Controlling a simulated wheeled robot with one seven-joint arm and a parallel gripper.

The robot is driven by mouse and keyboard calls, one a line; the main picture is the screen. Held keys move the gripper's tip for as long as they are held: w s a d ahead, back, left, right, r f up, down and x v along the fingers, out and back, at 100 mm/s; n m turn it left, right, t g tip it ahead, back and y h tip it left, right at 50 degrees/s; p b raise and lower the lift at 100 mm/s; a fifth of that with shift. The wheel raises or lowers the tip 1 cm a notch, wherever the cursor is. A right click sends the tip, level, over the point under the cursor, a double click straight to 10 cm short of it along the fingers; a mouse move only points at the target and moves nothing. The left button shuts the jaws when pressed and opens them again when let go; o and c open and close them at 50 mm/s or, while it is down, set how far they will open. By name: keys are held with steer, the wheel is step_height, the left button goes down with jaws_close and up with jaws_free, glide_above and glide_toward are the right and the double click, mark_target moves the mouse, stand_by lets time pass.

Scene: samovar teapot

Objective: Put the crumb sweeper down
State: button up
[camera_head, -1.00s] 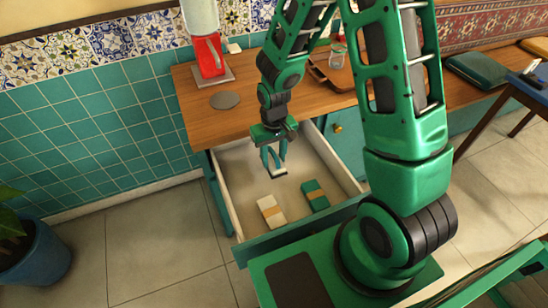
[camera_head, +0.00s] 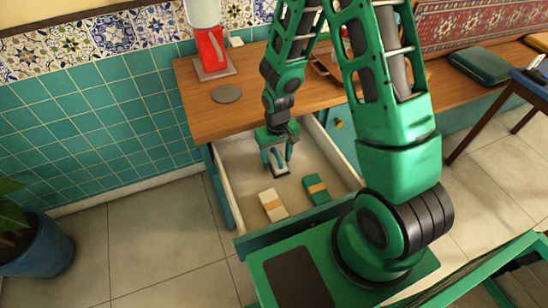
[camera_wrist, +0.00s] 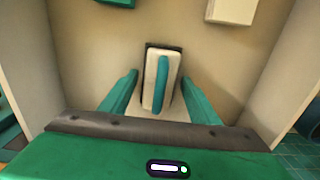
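The crumb sweeper (camera_wrist: 150,82) is a small pale block with a dark edge and a teal handle along its top. It is in the open drawer (camera_head: 232,180), and it also shows at the drawer's middle in the head view (camera_head: 281,174). It appears to rest on the drawer floor. My gripper (camera_wrist: 161,76) points down into the drawer with one finger on each side of the sweeper. Gaps show between both fingers and the handle, so it is open. In the head view my gripper (camera_head: 280,166) partly hides the sweeper.
A cream block with a tan band (camera_head: 273,205) and a green one (camera_head: 316,189) lie nearer the drawer front. The drawer walls stand close around. On the wooden counter (camera_head: 205,119) are a grey disc (camera_head: 227,93) and a red-and-white appliance (camera_head: 211,48).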

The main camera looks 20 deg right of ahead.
mark_target(277, 154)
step_height(277, 154, up, 12)
steer(key=s+d+r+m, duration=0.3)
steer(key=s+d+r, duration=0.5)
steer(key=d+r, duration=0.35)
steer(key=s+d+r+m, duration=0.1)
steer(key=s+d+r, duration=0.1)
steer(key=s, duration=0.5)
steer(key=s+d+r+m, duration=0.2)
steer(key=s+d+r, duration=0.1)
steer(key=s, duration=0.5)
steer(key=shift+s+d+r, duration=0.15)
steer(key=shift+r, duration=0.6)
steer(key=shift+w+f, duration=0.25)
steer(key=shift+w, duration=0.35)
